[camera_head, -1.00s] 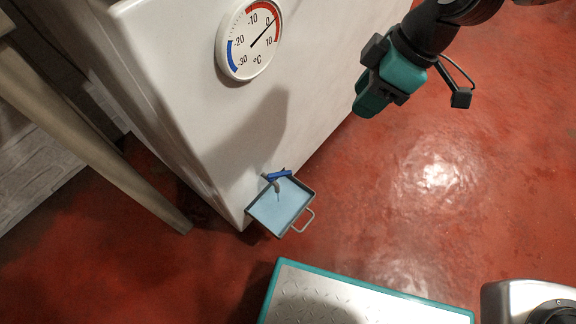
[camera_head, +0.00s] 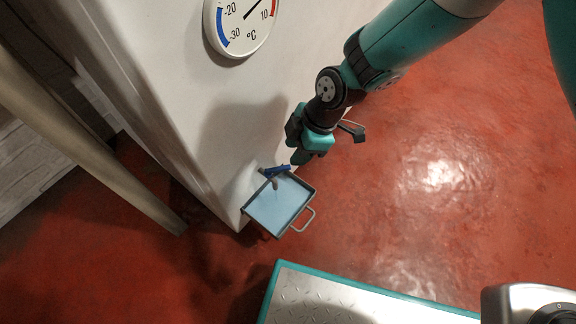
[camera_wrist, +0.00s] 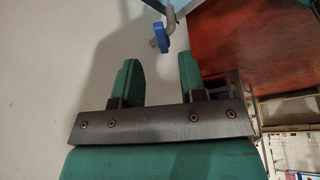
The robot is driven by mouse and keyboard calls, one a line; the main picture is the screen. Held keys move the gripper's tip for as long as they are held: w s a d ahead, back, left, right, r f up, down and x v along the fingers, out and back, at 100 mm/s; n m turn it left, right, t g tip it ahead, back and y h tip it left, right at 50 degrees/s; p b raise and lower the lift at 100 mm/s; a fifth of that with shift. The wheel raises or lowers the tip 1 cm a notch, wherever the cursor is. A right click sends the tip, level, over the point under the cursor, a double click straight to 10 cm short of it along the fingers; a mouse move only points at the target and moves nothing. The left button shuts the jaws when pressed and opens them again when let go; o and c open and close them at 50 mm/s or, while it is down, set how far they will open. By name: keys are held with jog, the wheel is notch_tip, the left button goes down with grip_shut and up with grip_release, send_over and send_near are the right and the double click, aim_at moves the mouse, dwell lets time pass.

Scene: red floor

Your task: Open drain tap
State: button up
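The drain tap (camera_head: 275,171) sits low on the white cabinet wall, with a blue handle and a grey spout over a tray. The blue handle also shows in the wrist view (camera_wrist: 161,37), ahead of the fingertips near the top. My gripper (camera_head: 302,157) is just up and right of the tap in the head view, apart from it. In the wrist view its two teal fingers (camera_wrist: 159,70) are spread with nothing between them. The square tray (camera_head: 306,192), with a pale blue inside and a wire handle, is under the tap.
The white cabinet (camera_head: 150,60) carries a round thermometer (camera_head: 238,22) above the tap. A pale beam (camera_head: 90,150) slopes along the left. Red floor (camera_head: 430,220) is clear to the right of the tray.

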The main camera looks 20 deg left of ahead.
aim_at(285, 167)
jog(key=b+x, duration=0.2)
jog(key=x, duration=0.3)
jog(key=shift+s+a+f, duration=0.1)
jog(key=shift+a+f, duration=0.05)
jog(key=shift+f, duration=0.1)
